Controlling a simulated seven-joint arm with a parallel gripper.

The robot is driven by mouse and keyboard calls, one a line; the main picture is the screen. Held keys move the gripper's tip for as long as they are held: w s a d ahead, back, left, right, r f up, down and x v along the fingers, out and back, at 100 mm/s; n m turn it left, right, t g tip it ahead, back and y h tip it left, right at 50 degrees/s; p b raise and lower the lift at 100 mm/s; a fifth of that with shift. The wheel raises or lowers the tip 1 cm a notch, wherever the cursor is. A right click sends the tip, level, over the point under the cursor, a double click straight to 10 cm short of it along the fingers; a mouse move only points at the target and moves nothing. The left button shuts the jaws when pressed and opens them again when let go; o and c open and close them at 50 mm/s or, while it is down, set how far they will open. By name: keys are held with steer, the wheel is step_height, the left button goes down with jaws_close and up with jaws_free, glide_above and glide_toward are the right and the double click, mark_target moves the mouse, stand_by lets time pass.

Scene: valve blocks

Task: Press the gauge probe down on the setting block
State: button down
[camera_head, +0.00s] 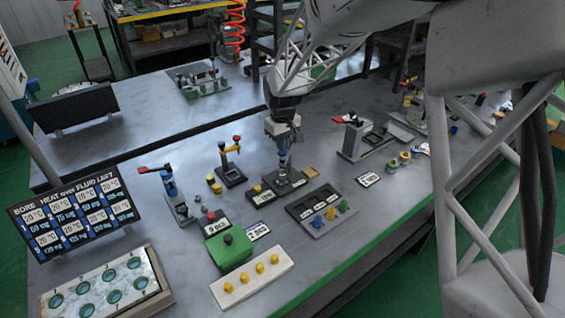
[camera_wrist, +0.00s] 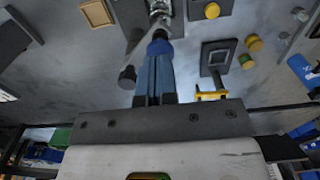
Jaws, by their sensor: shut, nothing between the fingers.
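My gripper (camera_head: 284,154) points down over a dark base plate (camera_head: 284,184) near the middle of the bench. Its blue fingers are closed together with nothing between them. In the wrist view the gripper (camera_wrist: 159,44) ends at a shiny metal post (camera_wrist: 160,10), which looks like the gauge probe; I cannot tell whether they touch. The fingers hide part of the post and its stand. A small tan block (camera_head: 310,172) lies right of the plate and also shows in the wrist view (camera_wrist: 97,13). I cannot tell which part is the setting block.
Left of my gripper stands a yellow-handled fixture (camera_head: 231,164). A red-handled blue device (camera_head: 171,185) is farther left. A green box (camera_head: 228,248), a white strip with yellow knobs (camera_head: 252,279) and a dark tray (camera_head: 313,200) lie in front. A grey fixture (camera_head: 357,138) stands right.

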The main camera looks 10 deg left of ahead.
steer(key=shift+f, duration=1.05)
stand_by(1.0)
steer(key=shift+r, duration=0.15)
stand_by(1.2)
steer(key=shift+r, duration=1.45)
